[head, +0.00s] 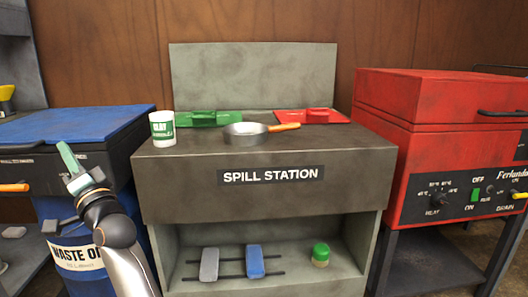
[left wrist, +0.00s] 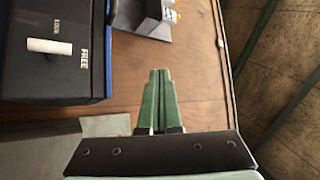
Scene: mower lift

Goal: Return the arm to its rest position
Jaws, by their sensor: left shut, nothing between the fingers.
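My left arm comes in at the lower left of the head view. Its green-fingered left gripper (head: 68,157) points up and is shut and empty, in front of the blue-lidded bin. In the left wrist view the left gripper's two green fingers (left wrist: 158,75) lie side by side with nothing between them. They show against a brown wood-panelled wall. My right gripper is in neither view.
The spill station (head: 262,190) holds a white cup (head: 162,129), a pan (head: 246,133), and green (head: 208,119) and red (head: 311,117) pieces. A blue-lidded bin (head: 90,123) stands left and a red machine (head: 432,112) right. Its lower shelf holds several small items.

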